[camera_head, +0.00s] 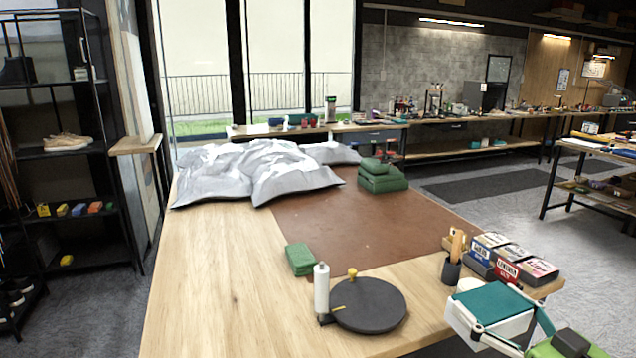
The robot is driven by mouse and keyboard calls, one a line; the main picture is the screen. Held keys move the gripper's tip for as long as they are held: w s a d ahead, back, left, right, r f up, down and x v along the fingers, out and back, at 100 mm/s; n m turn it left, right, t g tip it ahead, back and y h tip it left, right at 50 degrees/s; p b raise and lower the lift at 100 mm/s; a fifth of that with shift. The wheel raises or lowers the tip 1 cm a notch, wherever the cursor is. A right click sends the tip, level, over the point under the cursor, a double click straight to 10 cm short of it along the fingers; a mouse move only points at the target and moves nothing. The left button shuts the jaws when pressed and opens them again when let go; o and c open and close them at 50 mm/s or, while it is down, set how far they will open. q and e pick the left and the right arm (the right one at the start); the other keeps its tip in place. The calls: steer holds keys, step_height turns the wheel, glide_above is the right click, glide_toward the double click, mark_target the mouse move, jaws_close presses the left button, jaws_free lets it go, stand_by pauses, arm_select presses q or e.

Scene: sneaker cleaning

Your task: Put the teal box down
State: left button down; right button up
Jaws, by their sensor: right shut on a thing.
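The teal box (498,306) has a teal top and pale sides, and it is at the lower right of the head view. My right gripper (497,309) is shut on it, with pale fingers along its sides. The box is at the right front corner of the wooden table (205,290), in front of several small boxes. I cannot tell whether its underside touches anything; its lower part is partly hidden by a finger. My left gripper is not in view.
Near the box stand a dark brush cup (451,271) and several labelled boxes (507,258). A round black turntable (369,304), a white roll (321,290) and green cloths (300,259) are further left. Grey bags (290,172) lie at the back. The brown mat (350,225) has clear room.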

steer(key=shift+s+a+f, duration=0.1)
steer(key=shift+a+f, duration=0.2)
steer(key=shift+f, duration=0.35)
steer(key=shift+a+f, duration=0.25)
steer(key=shift+f, duration=0.35)
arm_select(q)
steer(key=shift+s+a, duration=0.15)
arm_select(e)
steer(key=s+a+f+m+h, duration=0.3)
steer(key=s+a+f+h, duration=0.2)
steer(key=s+a+f, duration=0.2)
steer(key=shift+s+a+f+m+t+h, duration=0.15)
steer(key=shift+s+a+m+t+h, duration=0.25)
steer(key=shift+a, duration=0.85)
